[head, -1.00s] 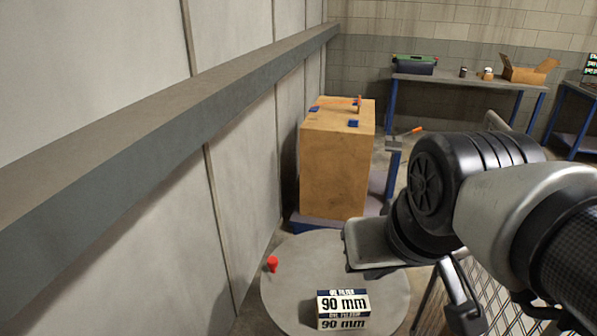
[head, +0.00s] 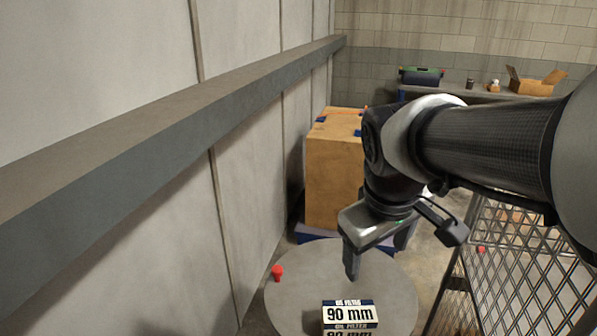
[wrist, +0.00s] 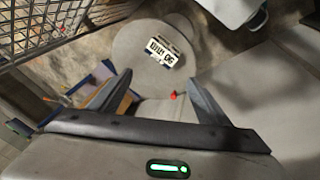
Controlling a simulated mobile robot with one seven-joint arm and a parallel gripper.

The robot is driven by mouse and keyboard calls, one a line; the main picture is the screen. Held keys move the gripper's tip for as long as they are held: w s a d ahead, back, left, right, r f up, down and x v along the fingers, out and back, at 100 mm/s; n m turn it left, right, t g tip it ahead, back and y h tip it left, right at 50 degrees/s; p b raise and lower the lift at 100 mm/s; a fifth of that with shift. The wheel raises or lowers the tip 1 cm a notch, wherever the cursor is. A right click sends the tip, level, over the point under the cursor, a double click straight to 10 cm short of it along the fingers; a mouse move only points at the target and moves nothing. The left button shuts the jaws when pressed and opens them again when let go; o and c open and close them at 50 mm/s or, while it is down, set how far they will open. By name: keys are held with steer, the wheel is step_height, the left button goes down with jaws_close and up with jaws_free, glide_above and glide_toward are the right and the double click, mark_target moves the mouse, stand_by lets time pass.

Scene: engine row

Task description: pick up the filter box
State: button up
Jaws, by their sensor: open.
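The filter box (head: 349,315) is a small white and dark blue carton marked "OIL FILTER 90 mm". It sits on a round grey table (head: 295,300) near the bottom of the head view, its lower part cut off by the frame edge. The wrist view shows the whole box (wrist: 164,50) on the round top (wrist: 128,47), beyond the fingertips. My gripper (head: 352,262) is above the far part of the table, behind the box in the head view, and apart from it. In the wrist view my gripper (wrist: 160,80) has its fingers spread, with nothing between them.
A small red object (head: 277,272) stands on the table's left side. A wall with a thick ledge (head: 180,125) runs along the left. A large wooden crate (head: 333,180) stands behind the table. A mesh-sided cage (head: 520,265) is at the right.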

steer(key=shift+o, duration=1.1)
steer(key=w+d+f+n+g+b, duration=0.1)
steer(key=w+f+n+g+b, duration=0.1)
steer(key=w+f+n, duration=0.4)
steer(key=w+f, duration=0.3)
steer(key=f, duration=0.1)
steer(key=shift+w+f+h+b, duration=0.2)
steer(key=shift+f+h+b, duration=0.05)
steer(key=shift+h+b, duration=0.1)
steer(key=n+g+b, duration=0.2)
steer(key=n+b, duration=0.1)
steer(key=n, duration=0.3)
glide_above(352, 309)
steer(key=a, duration=0.2)
step_height(352, 309, down, 16)
steer(key=f, duration=0.3)
steer(key=d+f, duration=0.1)
steer(key=f, duration=0.3)
steer(key=d+f+b, duration=0.1)
steer(key=f, duration=0.2)
steer(key=shift+f, duration=0.9)
steer(key=f, duration=0.4)
steer(key=shift+s+a+f+b, duration=0.25)
steer(key=shift+f+b, duration=0.05)
steer(key=shift+f, duration=0.05)
steer(key=shift+d+f, duration=0.1)
steer(key=shift+f, duration=0.2)
steer(key=shift+w+r, duration=0.1)
steer(key=c, duration=1.5)
